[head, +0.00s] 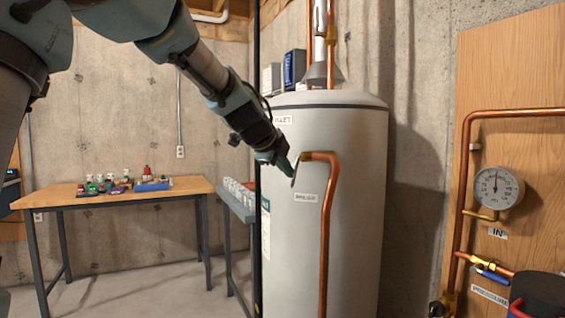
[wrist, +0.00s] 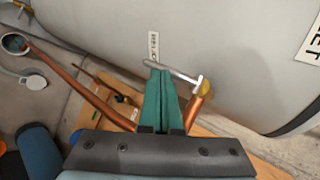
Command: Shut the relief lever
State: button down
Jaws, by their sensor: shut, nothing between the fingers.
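The relief lever (head: 295,174) is a thin silver handle at the brass relief valve (head: 312,157) on the upper side of the white water heater tank (head: 352,130). In the head view it slants steeply downward just left of the copper pipe. In the wrist view the lever (wrist: 172,69) runs across the fingertips toward the brass valve end (wrist: 203,86). My gripper (head: 287,170) is shut and empty, with its green fingers (wrist: 160,75) right at the lever. I cannot tell whether they touch it.
A copper pipe (head: 326,230) drops from the valve. A relief label (head: 306,197) sits below the lever. A workbench (head: 190,186) with small items stands left. A wooden panel (head: 515,75) with a gauge (head: 496,188) and piping is at right.

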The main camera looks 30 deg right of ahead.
dwell(0.3)
jog(key=b, duration=0.3)
jog(key=f+b, duration=0.1)
jog(key=b, duration=0.3)
jog(key=shift+w+d+f+h, duration=0.15)
jog(key=shift+w+d+h, duration=0.1)
jog(key=shift+d+h, duration=0.15)
jog(key=h+b, duration=0.1)
jog(key=b, duration=0.7)
jog(key=shift+d+n, duration=0.1)
jog(key=shift+n, duration=0.3)
jog(key=shift+d+r+h+b, duration=0.15)
jog(key=shift+h+b, duration=0.25)
jog(key=shift+b, duration=0.55)
jog(key=shift+s+r, duration=0.2)
jog(key=shift+r, duration=0.2)
